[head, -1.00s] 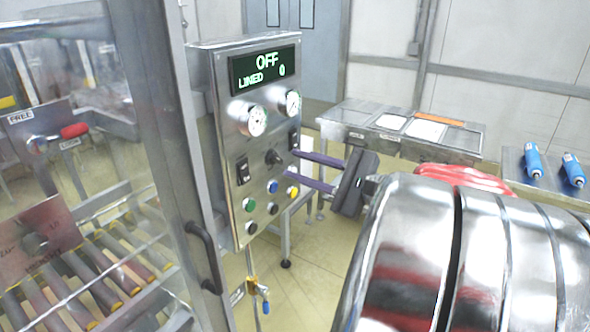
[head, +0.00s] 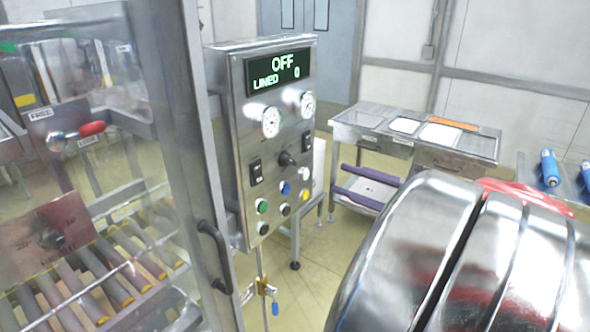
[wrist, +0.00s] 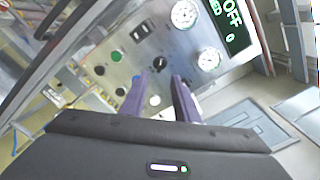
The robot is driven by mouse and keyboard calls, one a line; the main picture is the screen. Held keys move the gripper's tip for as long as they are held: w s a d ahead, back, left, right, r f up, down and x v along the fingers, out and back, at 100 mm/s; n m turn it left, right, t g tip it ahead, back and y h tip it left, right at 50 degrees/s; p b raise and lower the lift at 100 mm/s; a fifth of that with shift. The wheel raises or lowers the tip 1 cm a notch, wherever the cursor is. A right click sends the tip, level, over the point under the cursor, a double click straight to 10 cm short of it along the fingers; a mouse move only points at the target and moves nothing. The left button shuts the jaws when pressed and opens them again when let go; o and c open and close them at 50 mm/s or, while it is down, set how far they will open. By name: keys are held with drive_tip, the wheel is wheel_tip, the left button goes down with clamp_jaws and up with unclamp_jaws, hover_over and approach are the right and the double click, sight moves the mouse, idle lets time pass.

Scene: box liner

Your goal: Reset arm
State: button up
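My gripper (head: 339,178) shows as two parallel purple fingers in the head view, with its body hidden behind my shiny arm. The fingers are apart with nothing between them, clear to the right of the control panel (head: 238,150). The wrist view shows the open gripper (wrist: 158,80) pointing toward the panel, its dials and buttons beyond the fingertips. The panel's display (head: 278,70) reads OFF and LINED 0. A black selector knob (head: 286,158) sits mid-panel, above several coloured buttons.
A clear-walled enclosure with a roller conveyor (head: 125,265) and a door handle (head: 214,255) stands at the left. A metal table (head: 350,118) with trays stands behind the gripper. Blue cylindrical tools (head: 549,168) lie at the right. Floor between panel and table is open.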

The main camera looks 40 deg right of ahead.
idle(0.4)
drive_tip(key=s+a+f+n+g, duration=0.2)
drive_tip(key=a+f+n+g, duration=1.1)
drive_tip(key=a+f, duration=0.45)
drive_tip(key=s+a+r+n+t+h, duration=0.1)
drive_tip(key=a+r+n+h, duration=0.2)
drive_tip(key=a+n+h, duration=0.2)
drive_tip(key=a+n, duration=0.3)
drive_tip(key=n, duration=0.2)
drive_tip(key=shift+s+a+r+t+h, duration=0.15)
drive_tip(key=shift+s+r+t+h, duration=0.15)
drive_tip(key=shift+h, duration=0.1)
